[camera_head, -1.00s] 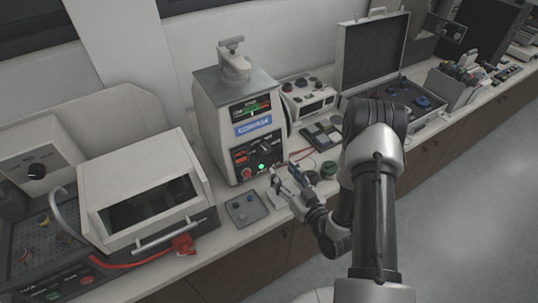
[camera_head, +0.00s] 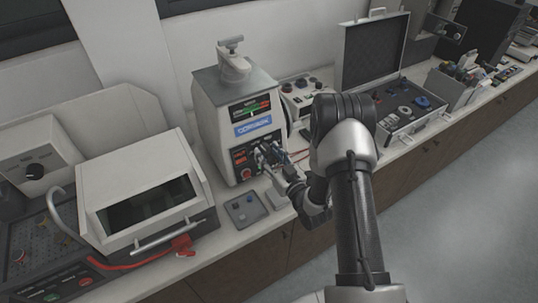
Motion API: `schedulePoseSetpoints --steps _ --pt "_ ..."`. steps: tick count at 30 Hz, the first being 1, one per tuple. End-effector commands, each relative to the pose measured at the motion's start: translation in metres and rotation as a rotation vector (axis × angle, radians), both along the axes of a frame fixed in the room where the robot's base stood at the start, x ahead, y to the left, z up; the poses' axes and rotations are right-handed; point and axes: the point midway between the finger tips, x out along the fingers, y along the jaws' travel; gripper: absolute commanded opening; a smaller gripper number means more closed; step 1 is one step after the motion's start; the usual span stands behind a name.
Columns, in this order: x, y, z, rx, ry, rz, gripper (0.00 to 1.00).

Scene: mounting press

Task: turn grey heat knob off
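The mounting press (camera_head: 208,108) is a pale box with a grey top, standing on the bench at the middle. Its front has a lit display (camera_head: 250,108), a blue label (camera_head: 253,124) and a dark control panel (camera_head: 239,155) below. A red button (camera_head: 246,173) shows low on the panel. My gripper (camera_head: 263,157) is at the right part of this panel and covers the area where a knob showed earlier. The grey heat knob cannot be made out behind the fingers. Whether the fingers touch it or are closed around it is too small to tell.
A shallow grey tray (camera_head: 243,222) with small parts lies on the bench in front of the press. A white hooded machine (camera_head: 145,178) stands to the left. An open case (camera_head: 374,55) and a small dial box (camera_head: 300,93) stand to the right.

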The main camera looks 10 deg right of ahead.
Motion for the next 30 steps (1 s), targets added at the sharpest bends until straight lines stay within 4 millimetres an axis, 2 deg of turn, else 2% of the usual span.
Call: schedulePoseSetpoints --steps 2,16,23,30 --pt "-0.0002 -0.0001 0.0 0.0 0.0 0.0 0.38" --pt "-0.0003 0.0 -0.0001 0.0 0.0 0.0 0.06" --pt "-0.0002 -0.0002 -0.0007 -0.013 -0.004 0.003 0.05" --pt "0.0005 -0.0012 -0.0019 -0.106 -0.036 0.02 0.05"
